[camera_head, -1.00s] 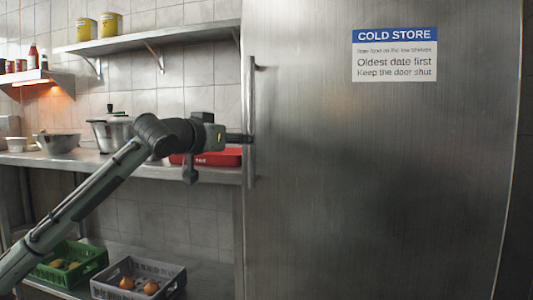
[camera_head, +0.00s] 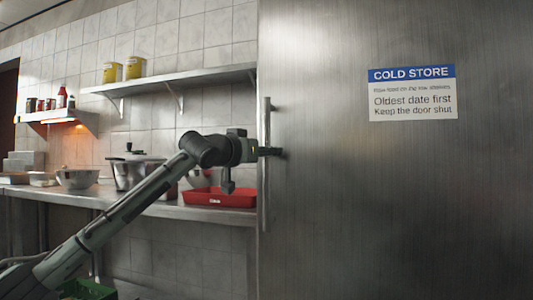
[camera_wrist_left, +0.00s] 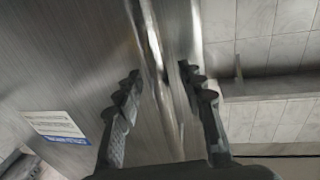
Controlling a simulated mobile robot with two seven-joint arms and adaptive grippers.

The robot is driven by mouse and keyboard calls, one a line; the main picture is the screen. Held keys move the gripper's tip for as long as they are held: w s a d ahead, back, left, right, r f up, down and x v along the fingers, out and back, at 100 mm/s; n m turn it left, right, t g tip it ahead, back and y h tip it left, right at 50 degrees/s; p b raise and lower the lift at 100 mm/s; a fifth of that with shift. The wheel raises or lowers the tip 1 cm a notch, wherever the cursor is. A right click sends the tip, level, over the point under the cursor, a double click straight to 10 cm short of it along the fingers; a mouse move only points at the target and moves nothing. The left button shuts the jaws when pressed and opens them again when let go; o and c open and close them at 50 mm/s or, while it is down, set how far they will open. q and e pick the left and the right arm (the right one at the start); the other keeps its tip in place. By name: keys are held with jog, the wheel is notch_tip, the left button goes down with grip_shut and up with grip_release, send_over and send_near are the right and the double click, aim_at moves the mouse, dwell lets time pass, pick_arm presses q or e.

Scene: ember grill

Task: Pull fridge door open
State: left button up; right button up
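The fridge door (camera_head: 400,190) is a large brushed-metal panel filling the right of the head view, with a blue and white sign (camera_head: 412,93). It looks shut. Its handle (camera_head: 265,205) is an upright bar near the door's left edge. My left gripper (camera_head: 275,152) is at the middle of the handle, its dark fingers reaching past the bar. In the left wrist view the handle (camera_wrist_left: 153,45) runs between the two fingers of my left gripper (camera_wrist_left: 160,72). The fingers are spread, with gaps to the bar on both sides. My right gripper is not in view.
Left of the door are a steel counter (camera_head: 110,198) with a red tray (camera_head: 222,198), a pot (camera_head: 130,174) and a bowl (camera_head: 77,179). A wall shelf (camera_head: 180,80) holds yellow cans (camera_head: 134,68). A green crate (camera_head: 88,290) shows at the bottom.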

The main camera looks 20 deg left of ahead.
pick_arm(q)
jog(key=shift+c, duration=0.6)
grip_shut()
